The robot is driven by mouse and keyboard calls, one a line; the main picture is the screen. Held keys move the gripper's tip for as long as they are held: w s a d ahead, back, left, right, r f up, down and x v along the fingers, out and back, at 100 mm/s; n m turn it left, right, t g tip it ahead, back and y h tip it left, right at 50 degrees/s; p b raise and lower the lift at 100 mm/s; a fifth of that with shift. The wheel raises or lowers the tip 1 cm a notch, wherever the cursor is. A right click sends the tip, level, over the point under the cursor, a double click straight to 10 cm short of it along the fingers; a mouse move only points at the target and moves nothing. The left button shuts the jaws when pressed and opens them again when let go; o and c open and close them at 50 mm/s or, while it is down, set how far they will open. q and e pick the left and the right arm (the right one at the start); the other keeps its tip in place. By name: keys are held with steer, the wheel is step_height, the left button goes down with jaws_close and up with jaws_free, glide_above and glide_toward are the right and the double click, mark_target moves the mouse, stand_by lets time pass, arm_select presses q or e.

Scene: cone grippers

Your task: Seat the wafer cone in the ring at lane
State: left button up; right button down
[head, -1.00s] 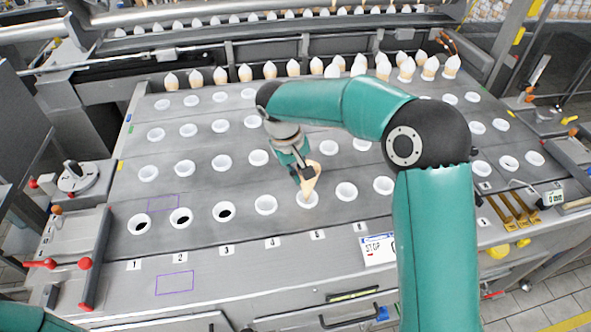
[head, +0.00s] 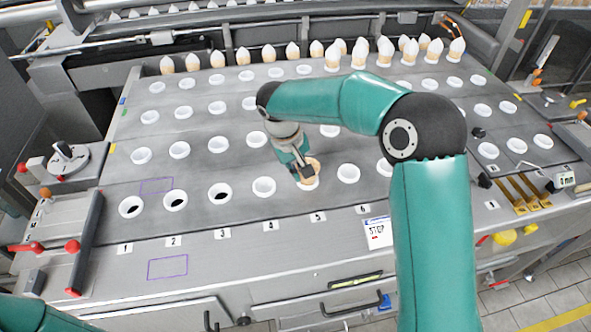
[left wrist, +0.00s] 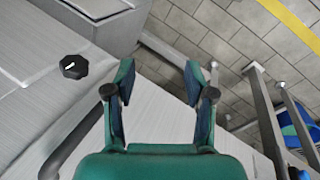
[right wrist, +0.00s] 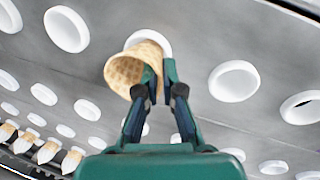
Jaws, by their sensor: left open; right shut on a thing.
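The wafer cone (head: 311,166) is in the head view with its open mouth up, its lower part down inside a white ring (head: 308,184) behind label 5. My right gripper (head: 302,172) is shut on the cone's wall from the left and hides part of it. In the right wrist view the tan cone (right wrist: 130,73) shows its mouth, with the fingertips (right wrist: 160,77) on its rim and the white ring (right wrist: 158,38) behind it. I cannot tell whether the cone sits fully down. My left gripper (left wrist: 155,78) is open and empty beside the machine's front.
Empty white rings stand close on both sides, at lane 4 (head: 264,187) and lane 6 (head: 348,173). Several filled cones (head: 292,51) stand along the back. A STOP card (head: 377,232) lies at the front edge. A black knob (left wrist: 74,67) shows near my left gripper.

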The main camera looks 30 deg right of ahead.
steer(key=c, duration=1.2)
jaws_free()
steer(key=shift+c, duration=0.2)
steer(key=v, duration=1.1)
steer(key=shift+r, duration=0.4)
